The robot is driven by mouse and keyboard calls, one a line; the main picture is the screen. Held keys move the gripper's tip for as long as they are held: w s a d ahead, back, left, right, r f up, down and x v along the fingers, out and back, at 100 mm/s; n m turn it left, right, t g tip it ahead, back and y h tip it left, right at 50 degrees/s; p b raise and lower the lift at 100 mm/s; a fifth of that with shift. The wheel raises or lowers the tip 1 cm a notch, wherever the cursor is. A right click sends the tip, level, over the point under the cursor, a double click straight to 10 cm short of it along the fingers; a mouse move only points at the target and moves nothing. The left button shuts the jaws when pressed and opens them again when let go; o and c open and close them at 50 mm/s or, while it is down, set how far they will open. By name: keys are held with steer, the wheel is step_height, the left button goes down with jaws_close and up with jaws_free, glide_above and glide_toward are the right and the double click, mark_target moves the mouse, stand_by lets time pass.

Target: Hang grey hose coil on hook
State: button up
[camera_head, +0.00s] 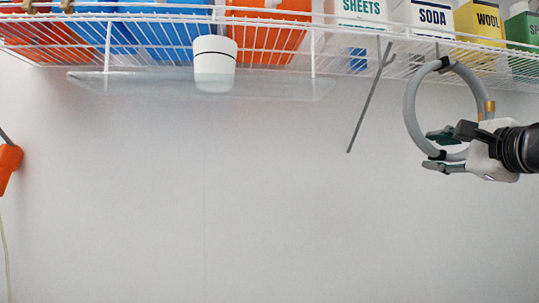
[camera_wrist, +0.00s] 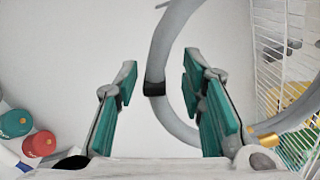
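The grey hose coil (camera_head: 410,110) is upright below the wire shelf at the right in the head view. It has dark bands and a brass-coloured end. A thin grey hook-like piece (camera_head: 437,49) shows just above its top; whether the coil bears on it is unclear. My gripper (camera_head: 432,151) is at the coil's lower part, its teal fingers apart. In the wrist view the coil (camera_wrist: 157,60) passes between the spread fingers (camera_wrist: 158,82), with a dark band near the right fingertip and a clear gap to the left one.
The wire shelf (camera_head: 335,33) spans the top, holding bins and a soda box (camera_head: 425,14). A slanted forked grey rod (camera_head: 369,100) hangs left of the coil. A white cup (camera_head: 214,62) is farther left. The wall below is clear. Red (camera_wrist: 40,144) and green caps show in the wrist view.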

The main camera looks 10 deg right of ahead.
steer(key=shift+s, duration=0.1)
steer(key=s, duration=1.2)
steer(key=s+a+f+n+g+y+p, duration=0.2)
steer(key=a+f+n+g, duration=0.2)
steer(key=a+f+n, duration=0.4)
steer(key=s+a+f+n+g+y+p, duration=0.2)
steer(key=a+f+n+g+p, duration=0.15)
steer(key=a+f, duration=0.45)
steer(key=s+a+f+n+g+h+p, duration=0.2)
steer(key=s+f+n+g+h+p, duration=0.1)
steer(key=s+f+n+g, duration=0.3)
steer(key=s+f+n+h, duration=0.1)
steer(key=s+f+n, duration=0.1)
steer(key=s+n, duration=0.2)
steer(key=shift+s+f+n, duration=0.35)
steer(key=shift+s+f, duration=0.05)
steer(key=shift+s, duration=0.4)
steer(key=shift+g, duration=0.25)
steer(key=shift+c, duration=0.4)
